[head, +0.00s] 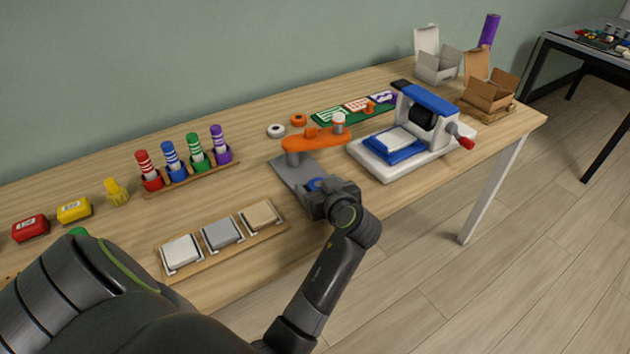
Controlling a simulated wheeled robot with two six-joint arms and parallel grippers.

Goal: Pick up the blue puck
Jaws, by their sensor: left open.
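The blue puck (315,184) shows as a small blue patch on the grey base plate (290,173) of a press with an orange lever arm (318,140). My left gripper (318,196) is at the front end of that plate, right by the puck, and covers part of it. The gripper is open. The fingers are dark and small here, and I cannot tell whether they touch the puck or are around it. My right gripper is not in view.
A white and an orange ring (298,120) lie behind the press. A blue and white machine (425,125) stands to the right. A wooden tray with three square samples (222,234) lies to the left, and a rack of coloured tubes (195,160) behind it.

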